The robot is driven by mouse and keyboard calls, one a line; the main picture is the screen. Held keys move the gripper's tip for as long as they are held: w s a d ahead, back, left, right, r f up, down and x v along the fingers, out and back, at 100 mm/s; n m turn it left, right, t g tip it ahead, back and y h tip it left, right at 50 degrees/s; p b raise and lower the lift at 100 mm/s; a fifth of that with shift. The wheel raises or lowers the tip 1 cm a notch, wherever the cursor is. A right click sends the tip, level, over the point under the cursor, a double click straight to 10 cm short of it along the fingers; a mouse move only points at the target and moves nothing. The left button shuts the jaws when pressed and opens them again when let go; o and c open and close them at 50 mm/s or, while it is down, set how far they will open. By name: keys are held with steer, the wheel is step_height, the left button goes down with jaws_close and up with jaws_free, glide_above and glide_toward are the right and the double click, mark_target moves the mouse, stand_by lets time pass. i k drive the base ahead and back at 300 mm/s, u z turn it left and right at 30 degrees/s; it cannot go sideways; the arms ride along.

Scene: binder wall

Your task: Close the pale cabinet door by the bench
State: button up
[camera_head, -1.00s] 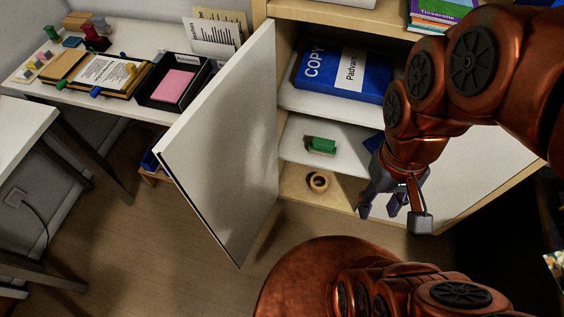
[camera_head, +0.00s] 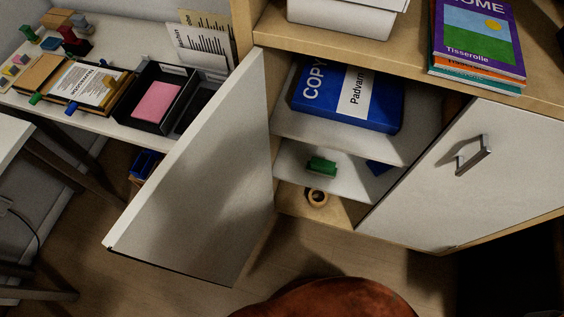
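The pale cabinet door (camera_head: 205,180) stands wide open, swung out to the left beside the bench (camera_head: 100,122). Its hinge side is at the cabinet's left edge and its free edge points toward me at lower left. The cabinet (camera_head: 345,219) is open behind it, with its shelves showing. A second pale door (camera_head: 470,185) with a metal handle covers the right part of the cabinet and looks shut. My gripper is not in view, and no part of my arm shows in front of the cabinet.
Inside the cabinet are a blue copy-paper pack (camera_head: 348,97), a green object (camera_head: 321,166) and a tape roll (camera_head: 317,198). Books (camera_head: 478,40) lie on top. The bench holds a black tray (camera_head: 155,98) with pink paper.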

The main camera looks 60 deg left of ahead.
mark_target(201, 214)
steer(key=z, duration=0.75)
steer(key=k, duration=2.15)
steer(key=u, duration=1.5)
steer(key=i, duration=0.5)
steer(key=z, duration=0.05)
steer(key=k, duration=0.45)
steer(key=u, duration=0.55)
steer(key=i, duration=0.3)
steer(key=u, duration=1.15)
